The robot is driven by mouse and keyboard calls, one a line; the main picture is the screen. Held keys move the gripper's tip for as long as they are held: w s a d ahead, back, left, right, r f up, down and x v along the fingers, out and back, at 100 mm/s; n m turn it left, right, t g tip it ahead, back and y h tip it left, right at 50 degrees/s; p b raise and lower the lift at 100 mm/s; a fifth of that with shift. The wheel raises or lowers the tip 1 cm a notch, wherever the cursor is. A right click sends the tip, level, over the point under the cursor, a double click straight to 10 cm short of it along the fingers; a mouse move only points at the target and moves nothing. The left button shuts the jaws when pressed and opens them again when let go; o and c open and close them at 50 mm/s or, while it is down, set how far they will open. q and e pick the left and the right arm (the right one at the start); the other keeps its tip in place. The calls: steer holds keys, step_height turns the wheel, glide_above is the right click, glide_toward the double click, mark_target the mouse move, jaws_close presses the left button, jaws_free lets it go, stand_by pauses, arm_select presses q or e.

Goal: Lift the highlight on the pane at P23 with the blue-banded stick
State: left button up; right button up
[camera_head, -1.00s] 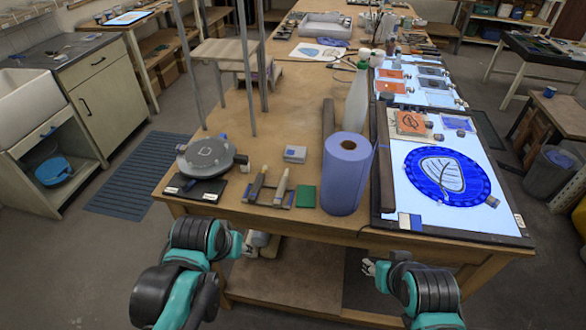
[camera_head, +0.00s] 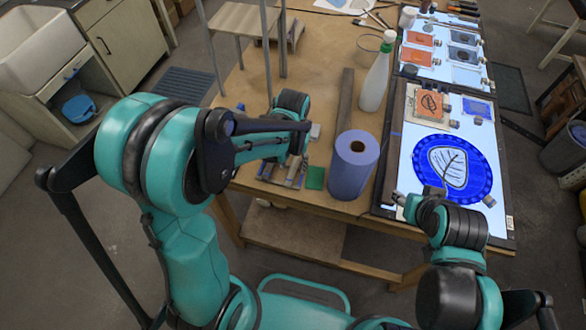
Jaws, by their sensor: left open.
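A round blue pane (camera_head: 487,180) with a pale leaf in its middle lies on the lit light box (camera_head: 497,221) at the right. I cannot read any P23 label. My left gripper (camera_head: 284,172) is open and low over the stick rest (camera_head: 268,180) near the table's front edge. The gripper and forearm hide most of the sticks, so I cannot make out a blue band or tell whether the fingers touch one. My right gripper (camera_head: 402,198) is at the light box's front left corner, partly behind its own wrist; its fingers are too small to read.
A blue paper roll (camera_head: 350,178) stands right of the stick rest, with a green square (camera_head: 315,178) between. A white spray bottle (camera_head: 374,82) stands behind. A small orange leaf pane (camera_head: 430,103) and a blue sample (camera_head: 477,108) lie behind the round pane.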

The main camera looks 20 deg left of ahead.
mark_target(292, 170)
arm_select(q)
steer(key=f, duration=0.3)
steer(key=shift+w+a+f+b, duration=0.15)
steer(key=shift+w+f+b, duration=0.05)
steer(key=shift+f+b, duration=0.15)
steer(key=shift+c, duration=0.4)
jaws_close()
steer(key=shift+r, duration=0.1)
